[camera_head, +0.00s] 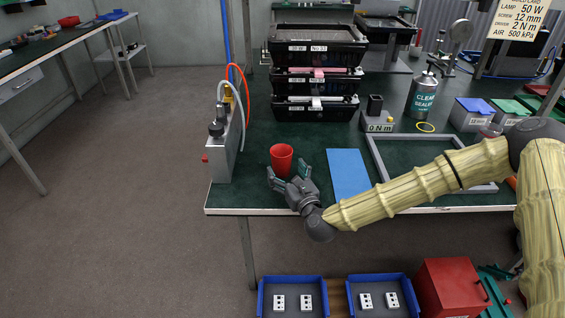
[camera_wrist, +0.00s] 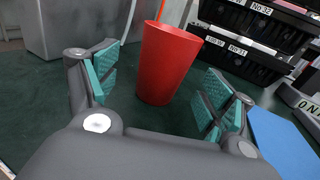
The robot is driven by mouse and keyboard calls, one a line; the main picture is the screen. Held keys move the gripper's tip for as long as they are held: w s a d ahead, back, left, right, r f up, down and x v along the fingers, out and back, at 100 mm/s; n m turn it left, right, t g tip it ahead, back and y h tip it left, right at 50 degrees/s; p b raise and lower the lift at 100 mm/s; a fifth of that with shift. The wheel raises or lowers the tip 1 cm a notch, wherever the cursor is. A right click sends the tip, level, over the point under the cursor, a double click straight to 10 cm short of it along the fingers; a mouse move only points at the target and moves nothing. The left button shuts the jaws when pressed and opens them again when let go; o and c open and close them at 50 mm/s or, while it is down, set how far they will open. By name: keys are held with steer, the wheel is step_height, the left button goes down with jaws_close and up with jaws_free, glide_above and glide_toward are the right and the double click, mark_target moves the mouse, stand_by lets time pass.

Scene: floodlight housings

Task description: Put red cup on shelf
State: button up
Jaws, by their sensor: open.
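A red cup (camera_head: 282,158) stands upright on the green workbench top (camera_head: 255,188) near its front left corner. My gripper (camera_head: 288,178) is open in front of the cup, low over the bench. In the wrist view the cup (camera_wrist: 167,62) stands between and a little beyond the teal-padded fingertips (camera_wrist: 158,92). A gap shows on both sides, so the fingers do not grip it. The cup looks empty in the head view. Which place is the shelf I cannot tell for certain; a low shelf (camera_head: 127,52) shows under the far left table.
A grey dispenser (camera_head: 225,145) with hoses stands left of the cup. A blue sheet (camera_head: 347,172) and a grey frame (camera_head: 440,189) lie to the right. Stacked black bins (camera_head: 316,82) stand behind. Another red cup (camera_head: 69,22) is on the far left table. Blue trays (camera_head: 293,281) sit below the bench.

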mark_target(285, 165)
steer(key=shift+w+a+r, duration=0.1)
steer(key=shift+w+r, duration=0.2)
steer(key=shift+w, duration=0.2)
steer(key=shift+p+x, duration=0.65)
steer(key=shift+x, duration=1.5)
steer(key=shift+c, duration=0.4)
steer(key=c, duration=0.9)
steer(key=shift+r, duration=0.1)
steer(key=shift+c, duration=0.2)
